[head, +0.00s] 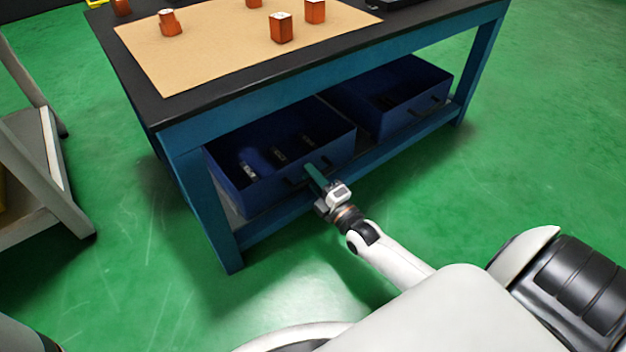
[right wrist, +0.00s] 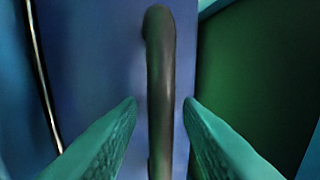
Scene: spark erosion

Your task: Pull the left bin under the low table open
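The left bin (head: 250,192) is a dark blue open-topped box on the lower shelf of the low table (head: 185,165). Several small dark items with pale labels lie in it. Its dark bar handle is on the front face and runs upright through the right wrist view (right wrist: 160,90). My right gripper (head: 312,172) is at the front of this bin. Its two teal fingers (right wrist: 160,105) stand on either side of the handle, with a visible gap on each side. It is open. My left gripper is not in view.
A second blue bin (head: 408,118) with its own handle sits to the right on the same shelf. Orange parts (head: 281,28) stand on a tan mat (head: 200,65) on the table top. A grey cart (head: 45,170) stands at the left. Green floor (head: 530,150) is clear in front and right.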

